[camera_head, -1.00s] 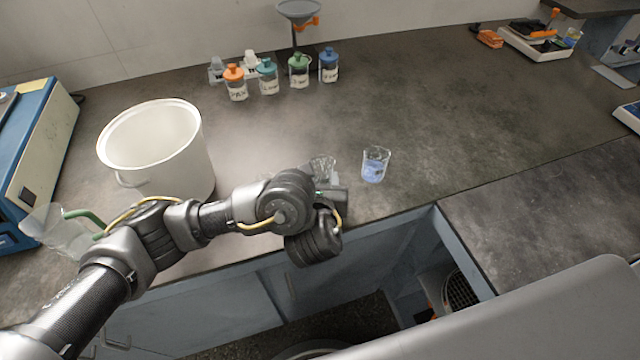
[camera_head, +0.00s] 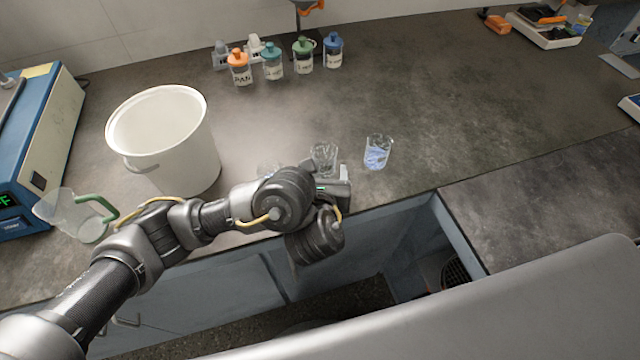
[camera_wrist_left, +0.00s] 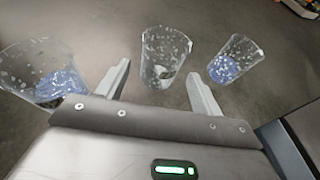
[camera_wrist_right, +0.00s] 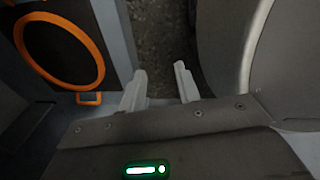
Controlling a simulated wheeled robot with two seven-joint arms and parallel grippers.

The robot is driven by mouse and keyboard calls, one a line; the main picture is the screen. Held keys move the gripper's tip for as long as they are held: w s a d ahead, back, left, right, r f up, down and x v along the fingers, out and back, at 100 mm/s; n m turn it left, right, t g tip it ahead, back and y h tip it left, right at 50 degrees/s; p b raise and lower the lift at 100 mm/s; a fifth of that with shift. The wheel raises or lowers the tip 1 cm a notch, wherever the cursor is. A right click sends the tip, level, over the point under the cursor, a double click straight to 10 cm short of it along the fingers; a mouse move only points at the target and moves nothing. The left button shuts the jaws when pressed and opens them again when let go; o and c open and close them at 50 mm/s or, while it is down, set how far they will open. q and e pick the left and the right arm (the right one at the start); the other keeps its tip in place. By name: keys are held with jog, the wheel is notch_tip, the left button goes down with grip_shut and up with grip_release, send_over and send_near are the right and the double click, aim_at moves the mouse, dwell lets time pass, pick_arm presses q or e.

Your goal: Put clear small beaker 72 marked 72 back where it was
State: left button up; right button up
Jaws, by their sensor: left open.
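Three clear small beakers stand in a row near the bench's front edge; I cannot read a 72 on any. The middle one (camera_head: 323,157) looks empty and stands upright; in the left wrist view it (camera_wrist_left: 163,58) is just ahead of and between the fingertips. The right one (camera_head: 377,152) holds blue contents. The left one (camera_wrist_left: 42,75) also has blue in it and is mostly hidden by my arm in the head view. My left gripper (camera_wrist_left: 157,72) is open and empty. My right gripper (camera_wrist_right: 160,82) is open and empty, low beside the cabinets.
A large white bucket (camera_head: 162,140) and a jug with a green handle (camera_head: 85,215) stand to the left, by a blue machine (camera_head: 30,150). Several labelled bottles (camera_head: 272,62) stand at the back.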

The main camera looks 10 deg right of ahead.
pick_arm(q)
jog(key=p+v, duration=0.2)
jog(key=v, duration=0.6)
jog(key=shift+s+r, duration=0.1)
jog(key=shift+r, duration=0.15)
jog(key=shift+s+a+p, duration=0.1)
jog(key=shift+s+p, duration=0.15)
jog(key=shift+p, duration=0.05)
jog(key=shift+s+a, duration=0.1)
jog(key=shift+s, duration=0.1)
pick_arm(e)
jog(key=a+r, duration=0.1)
jog(key=s+a+r, duration=0.1)
jog(key=a+r, duration=0.1)
jog(key=shift+s+a, duration=0.1)
jog(key=shift+s, duration=0.25)
jog(key=shift+w, duration=0.2)
